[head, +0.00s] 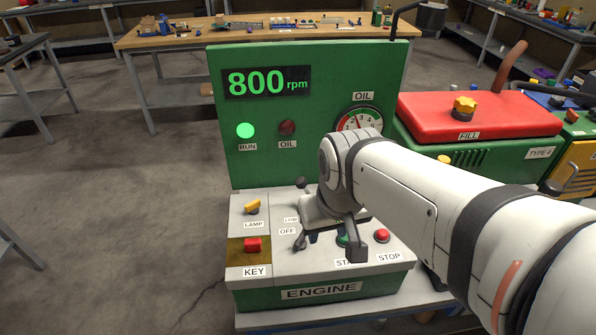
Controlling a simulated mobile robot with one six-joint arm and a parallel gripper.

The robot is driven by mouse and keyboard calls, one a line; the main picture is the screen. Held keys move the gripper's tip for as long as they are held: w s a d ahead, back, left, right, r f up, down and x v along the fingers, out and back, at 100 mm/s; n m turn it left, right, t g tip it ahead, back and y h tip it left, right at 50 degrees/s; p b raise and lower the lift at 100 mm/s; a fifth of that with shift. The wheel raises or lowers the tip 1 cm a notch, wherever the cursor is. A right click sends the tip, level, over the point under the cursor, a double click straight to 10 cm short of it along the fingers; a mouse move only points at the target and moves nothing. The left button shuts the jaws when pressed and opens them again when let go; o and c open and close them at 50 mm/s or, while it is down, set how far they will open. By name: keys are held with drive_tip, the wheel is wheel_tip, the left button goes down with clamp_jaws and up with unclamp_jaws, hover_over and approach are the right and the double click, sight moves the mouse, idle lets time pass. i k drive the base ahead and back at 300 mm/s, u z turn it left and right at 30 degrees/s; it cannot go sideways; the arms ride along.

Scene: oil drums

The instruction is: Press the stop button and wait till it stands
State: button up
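The red stop button (381,236) sits above its STOP label on the sloped grey panel of the engine console (326,292). My gripper (329,244) hangs over the panel just left of it, its two fingers spread apart with nothing seen between them. The right finger is near the stop button, with a small gap in the picture; its height above the panel is hard to tell. The green start button (342,240) is partly hidden behind my gripper. The display (266,82) reads 800 rpm, and the green RUN lamp (245,131) is lit.
A yellow lamp switch (252,206) and red key switch (252,245) are at the panel's left. The OIL lamp (287,127) looks dark; the oil gauge (358,121) is partly covered by my arm. A red-topped FILL unit (478,112) stands right. Floor at left is clear.

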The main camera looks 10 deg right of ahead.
sight(382, 233)
drive_tip(key=z, duration=0.1)
drive_tip(key=k, duration=0.5)
drive_tip(key=u, duration=1.05)
drive_tip(key=k, duration=0.65)
drive_tip(key=z, duration=1.15)
drive_tip(key=i, duration=1)
drive_tip(key=k, duration=0.35)
drive_tip(key=z, duration=0.05)
